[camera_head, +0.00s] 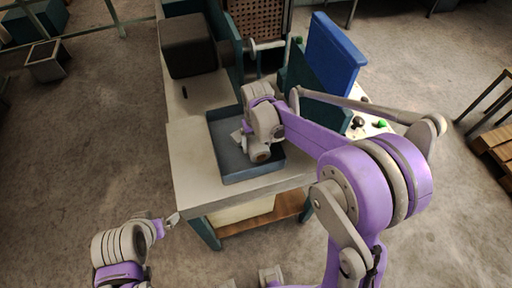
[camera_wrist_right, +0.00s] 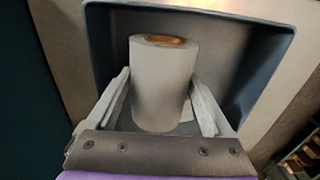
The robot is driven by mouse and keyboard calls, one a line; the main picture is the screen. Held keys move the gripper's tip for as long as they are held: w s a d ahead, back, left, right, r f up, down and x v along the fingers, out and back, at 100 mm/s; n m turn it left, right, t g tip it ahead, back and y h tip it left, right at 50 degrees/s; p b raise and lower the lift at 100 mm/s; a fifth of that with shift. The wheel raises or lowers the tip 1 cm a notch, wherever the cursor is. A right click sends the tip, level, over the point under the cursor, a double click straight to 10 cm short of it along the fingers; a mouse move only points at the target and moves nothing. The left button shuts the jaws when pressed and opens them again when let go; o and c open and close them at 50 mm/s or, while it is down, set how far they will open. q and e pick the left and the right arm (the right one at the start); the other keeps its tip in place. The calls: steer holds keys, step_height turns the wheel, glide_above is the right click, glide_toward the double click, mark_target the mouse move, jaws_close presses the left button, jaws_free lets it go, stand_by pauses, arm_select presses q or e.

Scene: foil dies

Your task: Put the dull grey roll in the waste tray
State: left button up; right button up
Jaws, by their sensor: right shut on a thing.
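The dull grey roll (camera_wrist_right: 160,85), with an orange-brown core at its end, stands between the fingers of my right gripper (camera_wrist_right: 161,95) in the right wrist view. The fingers are shut on its sides. The blue-grey waste tray (camera_wrist_right: 245,45) lies behind and around the roll in that view. In the head view the tray (camera_head: 214,152) sits on the table's front part, and my right gripper (camera_head: 241,134) is over it. My right wrist hides the roll there. Whether the roll touches the tray floor I cannot tell. My left gripper (camera_head: 172,219) is off the table's front left, its jaws too small to judge.
The pale table (camera_head: 190,178) is bare left of the tray. A dark box-shaped unit (camera_head: 188,45) stands behind it. A blue panel (camera_head: 333,55) and green and black knobs (camera_head: 358,122) are to the right. A wooden pallet (camera_head: 494,147) is at far right.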

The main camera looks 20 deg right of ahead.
steer(key=shift+f, duration=1.45)
steer(key=shift+f, duration=0.1)
steer(key=shift+f, duration=0.15)
steer(key=o, duration=1.4)
steer(key=shift+o, duration=0.2)
